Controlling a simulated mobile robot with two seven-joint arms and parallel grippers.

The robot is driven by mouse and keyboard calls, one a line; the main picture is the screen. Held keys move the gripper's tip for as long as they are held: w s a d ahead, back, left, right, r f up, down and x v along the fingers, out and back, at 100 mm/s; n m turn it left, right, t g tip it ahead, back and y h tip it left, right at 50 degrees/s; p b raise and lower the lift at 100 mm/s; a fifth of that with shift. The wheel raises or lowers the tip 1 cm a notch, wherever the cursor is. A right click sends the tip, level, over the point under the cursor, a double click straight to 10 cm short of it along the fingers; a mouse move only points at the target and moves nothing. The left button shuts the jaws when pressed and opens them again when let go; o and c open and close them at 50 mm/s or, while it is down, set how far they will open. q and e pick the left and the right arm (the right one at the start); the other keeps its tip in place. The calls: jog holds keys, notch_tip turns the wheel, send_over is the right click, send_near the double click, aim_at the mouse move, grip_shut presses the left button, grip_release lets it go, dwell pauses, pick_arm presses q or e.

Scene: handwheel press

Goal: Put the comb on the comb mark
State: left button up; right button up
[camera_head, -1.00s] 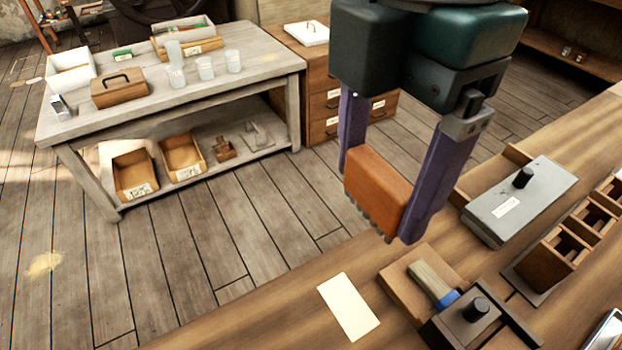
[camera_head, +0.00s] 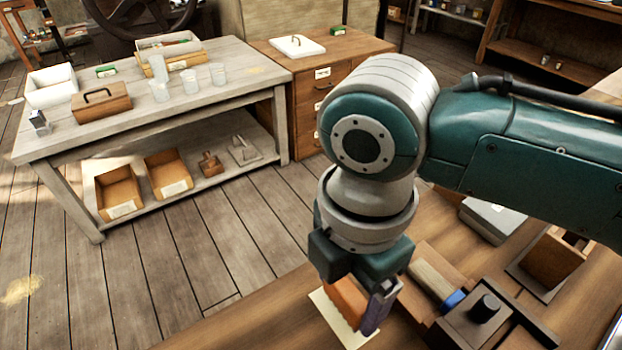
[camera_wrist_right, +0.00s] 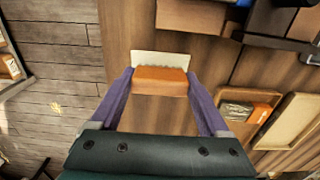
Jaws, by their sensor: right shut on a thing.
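The comb is an orange-brown block (camera_head: 346,298) held between the purple fingers of my right gripper (camera_head: 361,303). In the right wrist view the comb (camera_wrist_right: 161,80) spans the gap between the two fingertips, and my right gripper (camera_wrist_right: 161,82) is shut on it. The comb mark, a pale cream rectangle (camera_head: 328,313) on the wooden bench, lies under and around the comb in the head view. In the right wrist view a strip of the mark (camera_wrist_right: 158,60) shows just beyond the comb. Whether the comb touches the mark cannot be told. My left gripper is not in view.
A wooden block with a blue-banded handle (camera_head: 436,284) and a dark fixture with a black knob (camera_head: 484,308) stand close right of the mark. A grey-lidded box (camera_head: 492,219) is behind my arm. Bare bench (camera_head: 255,325) lies left of the mark.

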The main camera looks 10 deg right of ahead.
jog(key=shift+f, duration=0.5)
jog(key=shift+f, duration=0.1)
jog(key=o, duration=1.2)
jog(key=shift+o, duration=0.2)
